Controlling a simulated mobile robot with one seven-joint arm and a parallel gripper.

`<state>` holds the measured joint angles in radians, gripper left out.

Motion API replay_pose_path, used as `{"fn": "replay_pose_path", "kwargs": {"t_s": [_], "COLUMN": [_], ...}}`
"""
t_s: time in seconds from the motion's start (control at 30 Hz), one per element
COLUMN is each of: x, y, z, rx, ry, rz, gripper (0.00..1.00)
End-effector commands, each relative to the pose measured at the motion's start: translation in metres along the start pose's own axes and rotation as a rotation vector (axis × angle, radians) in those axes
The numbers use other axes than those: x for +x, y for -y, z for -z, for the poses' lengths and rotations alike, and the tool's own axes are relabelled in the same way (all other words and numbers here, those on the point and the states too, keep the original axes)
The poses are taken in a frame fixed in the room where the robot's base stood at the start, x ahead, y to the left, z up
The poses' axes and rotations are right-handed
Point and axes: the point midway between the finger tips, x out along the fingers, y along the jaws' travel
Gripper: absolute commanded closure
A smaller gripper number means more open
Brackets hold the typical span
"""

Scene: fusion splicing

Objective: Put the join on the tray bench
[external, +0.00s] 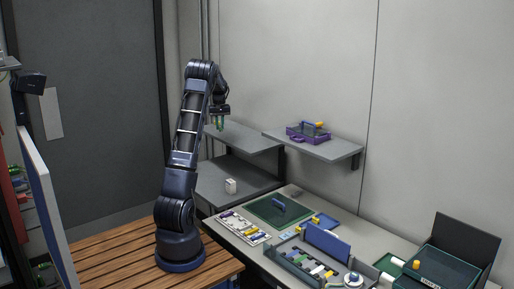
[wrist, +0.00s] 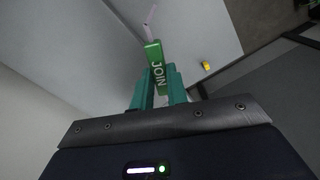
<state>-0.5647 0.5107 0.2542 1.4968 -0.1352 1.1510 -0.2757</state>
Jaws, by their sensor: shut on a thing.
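My gripper (wrist: 158,84) is shut on a green block marked JOIN (wrist: 156,62), which sticks out beyond the teal fingertips in the wrist view. A thin pale pink strip (wrist: 149,20) shows past its far end. In the external view my gripper (external: 219,122) is raised with its fingers down, near the left end of the upper grey shelf (external: 245,137). The block is too small there to make out clearly. No surface is labelled as the tray bench; a light bench (external: 240,213) with trays stands at the front right.
A lower grey shelf (external: 245,178) holds a white block (external: 230,186). A right-hand shelf (external: 335,150) holds a purple tray (external: 295,138). The bench carries a green mat (external: 265,208), a white rack (external: 228,217) and a grey tray (external: 275,255). The wrist view shows a small yellow thing (wrist: 206,66).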

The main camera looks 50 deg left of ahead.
Motion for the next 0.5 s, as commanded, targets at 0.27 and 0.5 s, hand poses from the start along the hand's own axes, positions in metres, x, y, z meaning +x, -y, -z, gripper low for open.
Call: {"fn": "replay_pose_path", "kwargs": {"t_s": [0.27,0.5], "x": [-0.075,-0.113], "y": [-0.094,-0.166], "z": [-0.053,-0.111], "rx": [0.277,0.472], "ry": [-0.002,-0.001], "rz": [-0.001,-0.001], "gripper": [1.0,1.0]}}
